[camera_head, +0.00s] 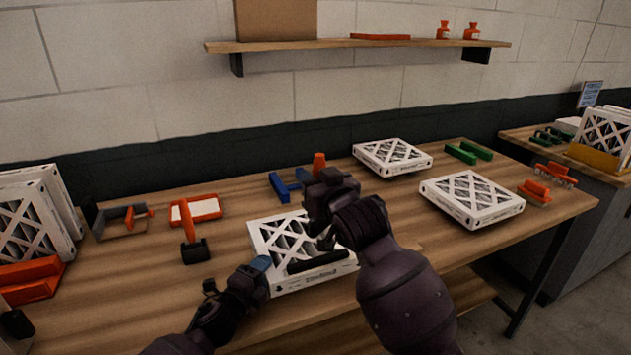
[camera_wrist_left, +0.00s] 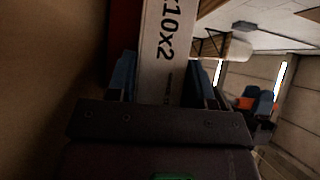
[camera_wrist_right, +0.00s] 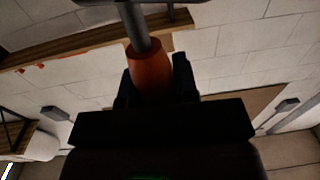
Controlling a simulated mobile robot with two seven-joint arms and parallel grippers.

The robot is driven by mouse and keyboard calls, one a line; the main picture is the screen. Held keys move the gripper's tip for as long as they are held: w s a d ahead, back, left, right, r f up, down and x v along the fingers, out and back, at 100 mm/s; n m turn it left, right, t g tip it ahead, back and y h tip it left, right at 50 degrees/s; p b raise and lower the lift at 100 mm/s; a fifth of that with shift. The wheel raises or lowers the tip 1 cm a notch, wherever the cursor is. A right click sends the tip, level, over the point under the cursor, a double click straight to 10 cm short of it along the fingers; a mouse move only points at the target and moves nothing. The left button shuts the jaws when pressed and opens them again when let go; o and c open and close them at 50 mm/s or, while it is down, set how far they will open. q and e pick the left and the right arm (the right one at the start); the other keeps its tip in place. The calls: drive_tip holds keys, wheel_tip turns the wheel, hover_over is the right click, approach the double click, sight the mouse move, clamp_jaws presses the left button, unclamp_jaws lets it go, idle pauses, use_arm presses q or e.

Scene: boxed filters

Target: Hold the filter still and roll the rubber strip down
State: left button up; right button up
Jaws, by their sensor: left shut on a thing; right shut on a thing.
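A white boxed filter (camera_head: 270,232) with a lattice face lies flat on the near middle of the table. My left gripper (camera_head: 262,266) is shut on its front left corner; the left wrist view shows the printed white side (camera_wrist_left: 158,45) between blue fingers. A dark strip (camera_head: 316,263), seemingly the rubber strip, lies along the filter's front edge. My right gripper (camera_head: 322,190) is above the filter's right side, shut on an orange handle (camera_wrist_right: 151,70) with a grey shaft. The handle's top (camera_head: 319,160) shows above the gripper. My right arm hides the tool's lower end and the filter's right part.
Two more filters, one farther back (camera_head: 392,153) and one at right (camera_head: 472,195), lie on the table (camera_head: 130,290). Upright filters (camera_head: 35,225) are at left.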

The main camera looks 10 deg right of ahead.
use_arm(q)
drive_tip(key=o, duration=1)
